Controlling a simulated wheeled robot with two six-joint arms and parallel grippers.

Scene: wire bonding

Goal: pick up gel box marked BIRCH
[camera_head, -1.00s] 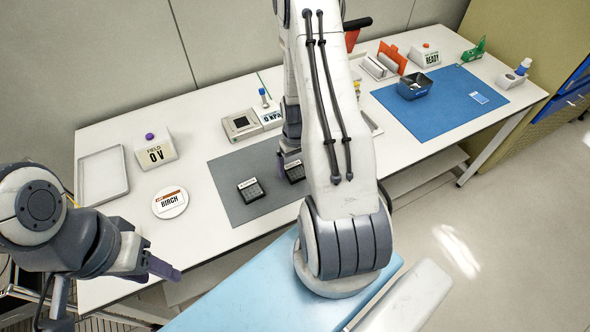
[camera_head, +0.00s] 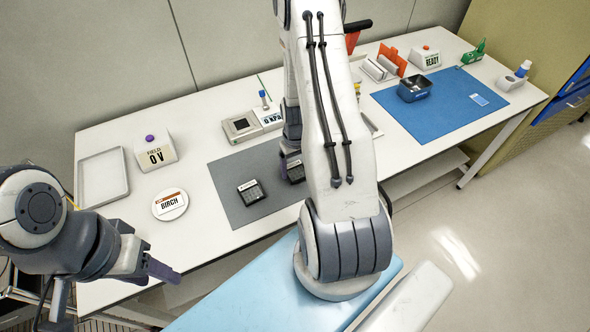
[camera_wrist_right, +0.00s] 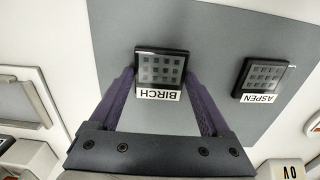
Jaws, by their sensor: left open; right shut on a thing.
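The gel box marked BIRCH (camera_wrist_right: 160,68) is a small dark box with a grid of square cells and a white label. In the right wrist view it sits between the two purple fingers of my right gripper (camera_wrist_right: 160,76), which is shut on its sides. In the head view only part of this box (camera_head: 297,175) shows beside my right gripper, and my right arm hides the rest. A similar box marked ASPEN (camera_wrist_right: 264,76) lies apart on the grey mat; it also shows in the head view (camera_head: 251,191). My left gripper (camera_head: 160,270) is open and empty at the bench's front left.
The grey mat (camera_head: 228,205) lies on the white bench. A round white plate labelled BIRCH (camera_head: 170,204), a FIELD 0 V block (camera_head: 156,152) and an empty tray (camera_head: 103,178) are on the left. A blue mat (camera_head: 440,115) with a dark bin (camera_head: 414,88) is on the right.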

